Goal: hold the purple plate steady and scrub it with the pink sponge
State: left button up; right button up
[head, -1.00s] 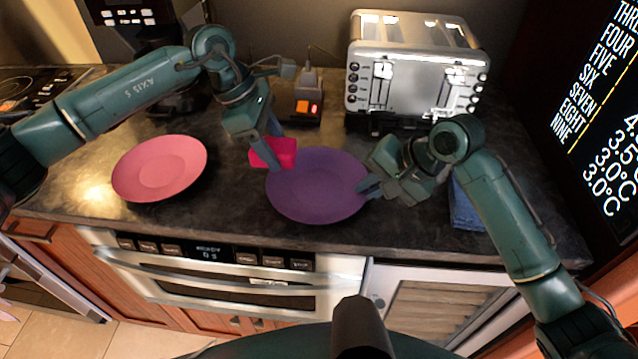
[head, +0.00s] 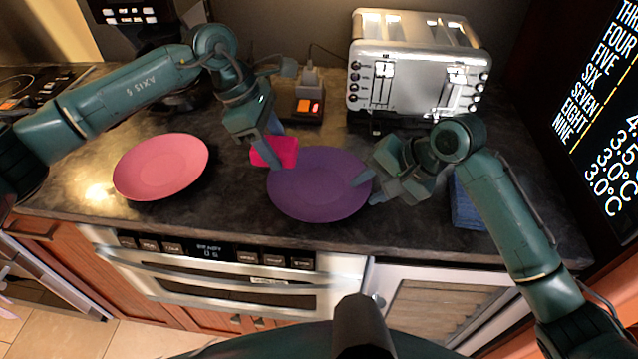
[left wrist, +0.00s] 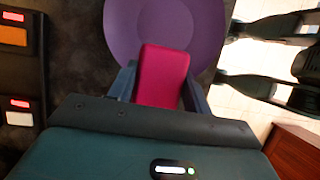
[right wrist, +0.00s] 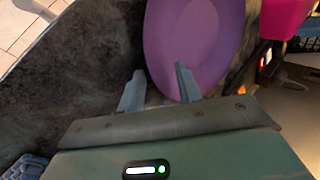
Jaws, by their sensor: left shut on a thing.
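The purple plate (head: 318,190) lies on the dark counter near its front edge. My left gripper (head: 277,148) is shut on the pink sponge (head: 262,152), which is at the plate's upper left rim. The sponge (left wrist: 164,75) sits between both fingers in the left wrist view, overlapping the plate; contact is unclear. My right gripper (head: 368,190) is at the plate's right rim with its fingers apart. In the right wrist view, one finger of the right gripper (right wrist: 158,86) overlaps the plate (right wrist: 190,40) and the other is outside its rim.
A pink plate (head: 160,167) lies to the left on the counter (head: 235,200). A silver toaster (head: 418,80) stands behind my right gripper. A small device with lit orange and red buttons (head: 306,107) is behind the purple plate.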

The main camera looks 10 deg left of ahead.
jog(key=v, duration=1.2)
